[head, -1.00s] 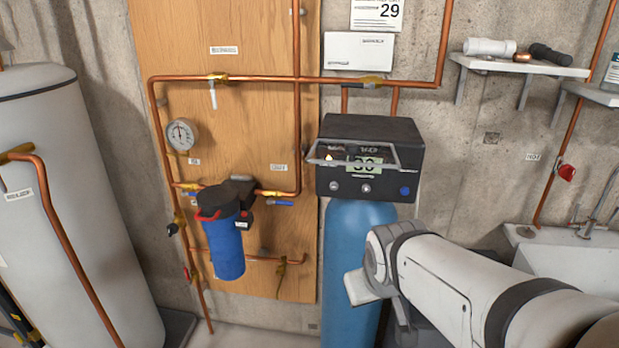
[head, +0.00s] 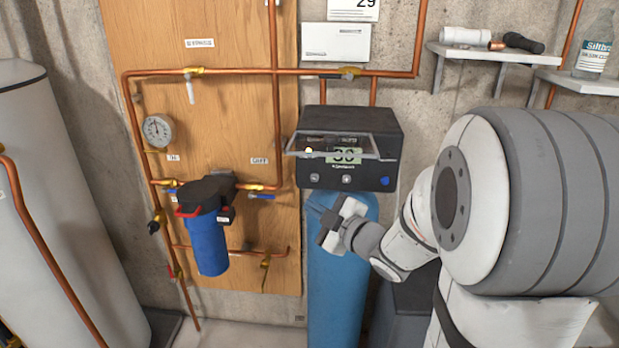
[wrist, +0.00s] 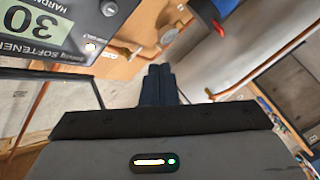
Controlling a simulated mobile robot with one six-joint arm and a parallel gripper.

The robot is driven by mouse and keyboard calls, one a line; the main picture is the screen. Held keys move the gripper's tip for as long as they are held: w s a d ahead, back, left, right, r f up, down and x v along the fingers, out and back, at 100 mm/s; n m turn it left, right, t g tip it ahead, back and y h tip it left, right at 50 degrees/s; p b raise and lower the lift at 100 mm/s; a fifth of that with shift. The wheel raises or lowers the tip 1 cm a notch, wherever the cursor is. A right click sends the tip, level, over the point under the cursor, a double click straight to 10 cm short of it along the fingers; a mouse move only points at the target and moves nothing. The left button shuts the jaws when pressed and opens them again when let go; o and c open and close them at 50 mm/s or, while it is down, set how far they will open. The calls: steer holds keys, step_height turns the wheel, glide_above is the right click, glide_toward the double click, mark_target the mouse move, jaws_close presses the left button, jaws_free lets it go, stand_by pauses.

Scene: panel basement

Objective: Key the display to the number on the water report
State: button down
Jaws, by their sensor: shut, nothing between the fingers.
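The water report (head: 352,8) is a white sheet on the wall at the top, cut by the picture edge, with 29 on it. The display (head: 344,156) is a pale green panel on the black softener head (head: 387,135) and reads 30; in the wrist view the display (wrist: 38,30) shows 30 upside down. A clear cover (head: 345,147) juts out at the display. My gripper (head: 313,206) is shut and empty, in front of the blue tank just below the head. Its fingers (wrist: 160,84) are together, touching nothing.
A blue filter housing (head: 208,240) hangs left of the tank (head: 335,280). Copper pipes (head: 240,72) and a gauge (head: 158,131) are on the wooden board. A shelf (head: 480,52) with fittings and a bottle (head: 594,45) are at upper right.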

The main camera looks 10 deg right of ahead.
mark_target(318, 188)
steer(key=shift+w, duration=0.1)
steer(key=shift+w+d+p, duration=0.15)
steer(key=shift+w+d, duration=0.3)
steer(key=shift+w, duration=0.9)
steer(key=shift+w+d+p, duration=0.2)
steer(key=shift+w+d, duration=0.25)
steer(key=shift+w, duration=0.95)
steer(key=shift+w+d+p, duration=0.15)
steer(key=shift+w+d, duration=0.3)
steer(key=shift+w, duration=0.9)
steer(key=shift+w, duration=0.1)
steer(key=shift+w+d, duration=0.15)
steer(key=shift+w, duration=0.05)
steer(key=shift+w+d+b, duration=0.1)
steer(key=shift+w+b, duration=0.3)
steer(key=shift+s, duration=0.15)
steer(key=shift+s+a+b, duration=0.25)
steer(key=shift+s+b, duration=0.15)
steer(key=shift+s, duration=0.25)
